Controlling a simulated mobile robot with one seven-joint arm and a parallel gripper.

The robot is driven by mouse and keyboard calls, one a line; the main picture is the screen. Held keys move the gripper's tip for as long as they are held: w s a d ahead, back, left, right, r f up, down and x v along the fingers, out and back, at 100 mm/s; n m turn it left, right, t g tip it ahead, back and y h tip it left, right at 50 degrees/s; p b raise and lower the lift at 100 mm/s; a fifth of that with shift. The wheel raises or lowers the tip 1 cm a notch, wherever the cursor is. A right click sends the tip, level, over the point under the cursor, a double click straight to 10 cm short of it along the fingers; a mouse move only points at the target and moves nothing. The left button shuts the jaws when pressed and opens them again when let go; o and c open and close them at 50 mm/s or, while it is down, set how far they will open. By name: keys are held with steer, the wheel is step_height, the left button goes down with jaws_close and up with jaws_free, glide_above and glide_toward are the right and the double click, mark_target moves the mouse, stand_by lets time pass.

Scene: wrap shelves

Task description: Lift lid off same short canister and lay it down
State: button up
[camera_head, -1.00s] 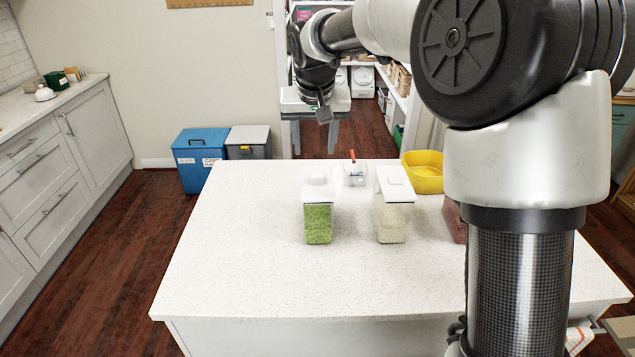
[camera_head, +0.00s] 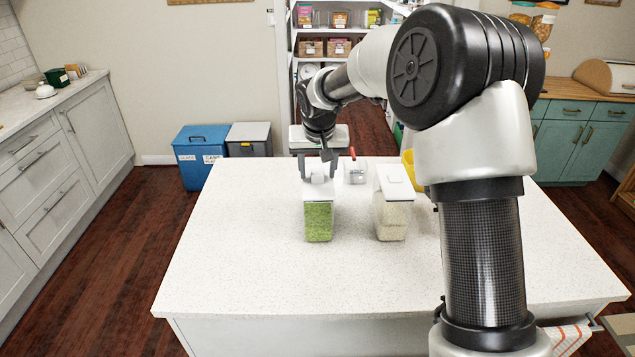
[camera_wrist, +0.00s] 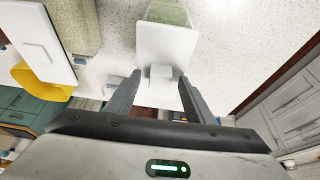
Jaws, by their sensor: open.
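A clear canister with green contents (camera_head: 319,222) stands upright on the white island, with a white lid (camera_head: 316,194) on it. My gripper (camera_head: 318,172) is open at this lid, its fingers pointing down on either side of the lid's raised knob. In the wrist view the lid (camera_wrist: 168,45) lies ahead of the fingers, and its knob (camera_wrist: 160,78) is between the open fingertips (camera_wrist: 160,74). I cannot tell whether the fingers touch the knob.
A canister of pale grains (camera_head: 394,218) with a white lid (camera_head: 395,180) stands just right. A small clear container with a red handle (camera_head: 355,172) is behind, and a yellow bowl (camera_wrist: 42,82) is beyond, partly hidden by my arm. The island's left and front (camera_head: 240,260) are clear.

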steer(key=c, duration=1.2)
steer(key=shift+o, duration=0.2)
step_height(320, 180, up, 14)
steer(key=p, duration=0.3)
steer(key=shift+f, duration=0.2)
